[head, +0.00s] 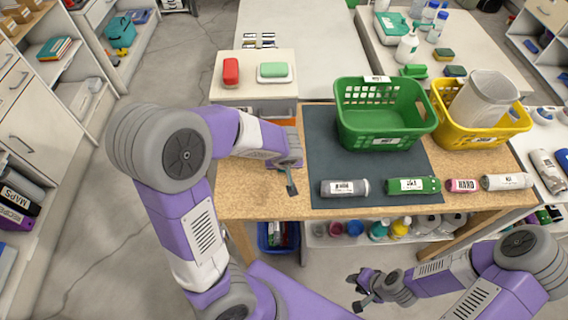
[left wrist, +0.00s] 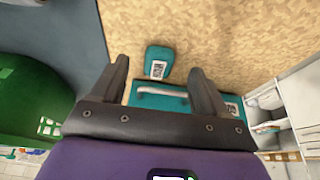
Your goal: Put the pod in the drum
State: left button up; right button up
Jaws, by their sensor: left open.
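Neither the pod nor the drum can be named for sure, as the labels are too small to read. My left gripper (head: 288,180) is over the left part of the cork table. In the left wrist view its fingers (left wrist: 158,80) are apart, with nothing between the tips. A small teal piece with a white label (left wrist: 158,60) and a teal item with a pale handle (left wrist: 160,94) lie below them; the arm hides these in the head view. A green basket (head: 385,125) and a yellow basket (head: 478,134) stand at the back. My right gripper (head: 358,290) is open in front of the table, low right.
On the dark mat (head: 325,160) lie a grey cylinder (head: 345,188) and a green cylinder (head: 413,186). A pink cylinder (head: 462,186) and a pale cylinder (head: 506,181) lie to the right. A white container (head: 482,98) sits in the yellow basket. Shelving (head: 50,100) stands left.

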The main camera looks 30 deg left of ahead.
aim_at(284, 172)
pick_arm(q)
jog(key=x, duration=0.3)
jog(key=shift+w+f+b, duration=0.1)
jog(key=shift+w+b, duration=0.05)
jog(key=shift+b, duration=0.2)
jog(key=shift+c, duration=0.3)
jog(key=c, duration=1.2)
jog(key=shift+o, duration=0.2)
